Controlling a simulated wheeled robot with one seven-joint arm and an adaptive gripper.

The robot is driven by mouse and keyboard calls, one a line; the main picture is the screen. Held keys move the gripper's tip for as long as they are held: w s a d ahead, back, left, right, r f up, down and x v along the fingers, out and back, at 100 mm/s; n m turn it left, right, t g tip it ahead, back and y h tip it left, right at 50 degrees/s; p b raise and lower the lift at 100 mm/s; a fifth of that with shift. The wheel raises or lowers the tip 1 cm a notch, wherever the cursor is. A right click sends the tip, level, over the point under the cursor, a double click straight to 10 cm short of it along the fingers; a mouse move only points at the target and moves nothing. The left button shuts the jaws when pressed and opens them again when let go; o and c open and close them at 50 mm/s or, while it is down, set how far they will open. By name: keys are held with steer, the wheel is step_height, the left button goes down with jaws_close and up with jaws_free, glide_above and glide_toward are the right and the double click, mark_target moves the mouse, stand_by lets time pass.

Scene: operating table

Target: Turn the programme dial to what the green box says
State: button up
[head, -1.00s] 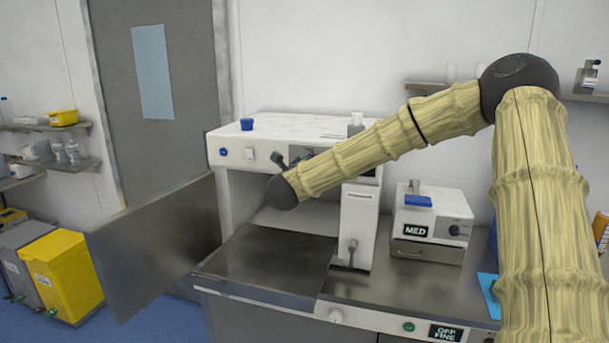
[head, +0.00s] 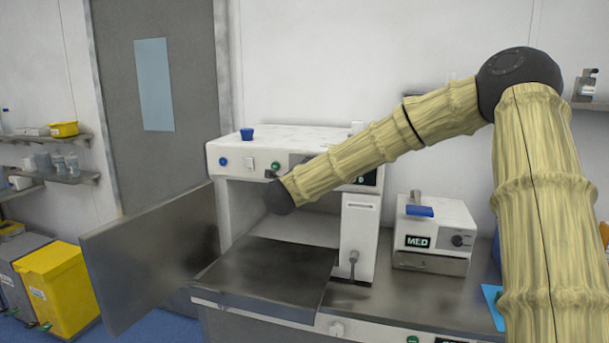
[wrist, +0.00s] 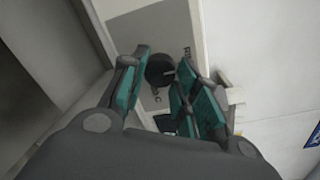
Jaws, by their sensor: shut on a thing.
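In the head view, my arm hides most of the gripper and the dial at the front of the white cabinet (head: 228,157). A small white device (head: 428,263) to the right has a display (head: 418,241) reading MED. I cannot make out a green box for certain.
The cabinet's metal door (head: 150,255) stands open at the left. A dark metal shelf (head: 265,278) juts out below the opening. A lever (head: 353,258) hangs at the cabinet's right. Yellow bins (head: 62,285) stand at far left.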

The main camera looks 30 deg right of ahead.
steer(key=shift+d, duration=0.1)
steer(key=o, duration=1)
steer(key=shift+d, duration=0.15)
steer(key=v, duration=1.2)
